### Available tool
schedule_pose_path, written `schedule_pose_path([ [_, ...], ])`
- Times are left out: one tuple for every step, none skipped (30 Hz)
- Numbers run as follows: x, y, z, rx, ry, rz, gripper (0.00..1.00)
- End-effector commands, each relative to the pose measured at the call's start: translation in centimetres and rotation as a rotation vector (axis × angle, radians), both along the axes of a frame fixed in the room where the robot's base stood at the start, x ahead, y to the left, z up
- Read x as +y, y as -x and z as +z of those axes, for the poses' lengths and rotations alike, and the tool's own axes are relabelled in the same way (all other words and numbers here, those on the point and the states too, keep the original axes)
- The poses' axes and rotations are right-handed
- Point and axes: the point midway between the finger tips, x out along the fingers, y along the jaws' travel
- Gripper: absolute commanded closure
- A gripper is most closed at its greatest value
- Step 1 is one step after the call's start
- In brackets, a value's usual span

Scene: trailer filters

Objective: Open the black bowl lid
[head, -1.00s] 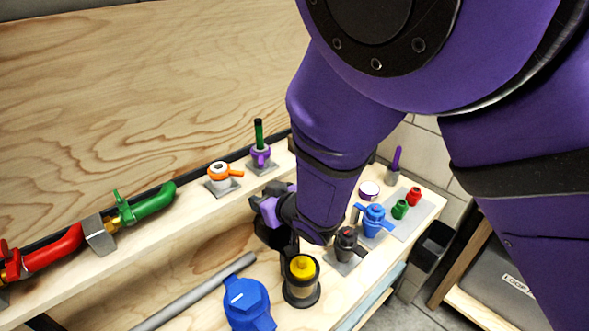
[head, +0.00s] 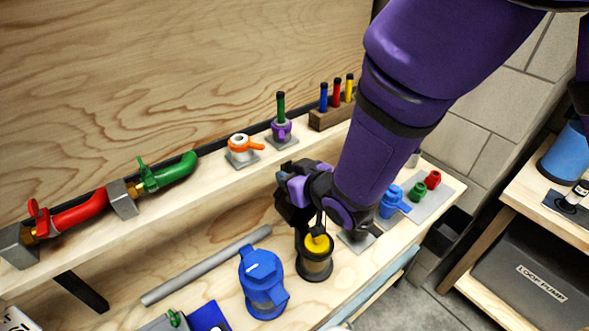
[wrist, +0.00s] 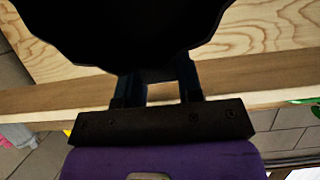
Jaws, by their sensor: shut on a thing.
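A black, scalloped round lid (wrist: 125,30) fills the top of the wrist view, and my gripper's two fingers (wrist: 160,75) are closed on it. In the head view my gripper (head: 308,205) is just above and behind a filter canister with a black base (head: 314,264) and a yellow top (head: 317,243). The lid is hard to tell from the dark gripper there. I cannot tell whether it touches the canister.
Orange (head: 242,150) and purple (head: 282,130) valves stand on the shelf behind. Blue, green and red fittings (head: 432,179) are right of my arm.

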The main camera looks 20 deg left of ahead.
Motion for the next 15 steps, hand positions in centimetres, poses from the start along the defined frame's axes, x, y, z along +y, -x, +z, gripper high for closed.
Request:
schedule_pose_path([
  [-0.12,0.09,-0.21,0.003,0.006,0.000,1.00],
  [-0.12,0.10,-0.22,0.003,0.006,0.000,1.00],
  [-0.13,0.09,-0.22,0.003,0.006,0.000,0.57],
  [-0.12,0.09,-0.21,0.003,0.005,0.000,0.50],
  [-0.11,0.08,-0.19,0.003,0.005,0.000,0.43],
  [-0.09,0.07,-0.18,0.002,0.004,0.000,0.40],
  [-0.09,0.07,-0.17,0.002,0.004,0.000,0.40],
  [-0.08,0.06,-0.16,0.002,0.004,0.000,0.40],
  [-0.07,0.06,-0.15,0.002,0.004,0.000,0.40],
  [-0.07,0.06,-0.14,0.002,0.004,0.000,0.40],
  [-0.06,0.04,-0.13,0.002,0.004,0.000,0.40],
  [-0.06,0.04,-0.12,0.002,0.004,0.000,0.40],
  [-0.06,0.04,-0.11,0.001,0.003,0.000,0.40],
  [-0.10,0.06,-0.08,0.001,0.003,0.000,0.40],
  [-0.21,0.11,-0.03,0.001,0.003,0.000,0.40],
])
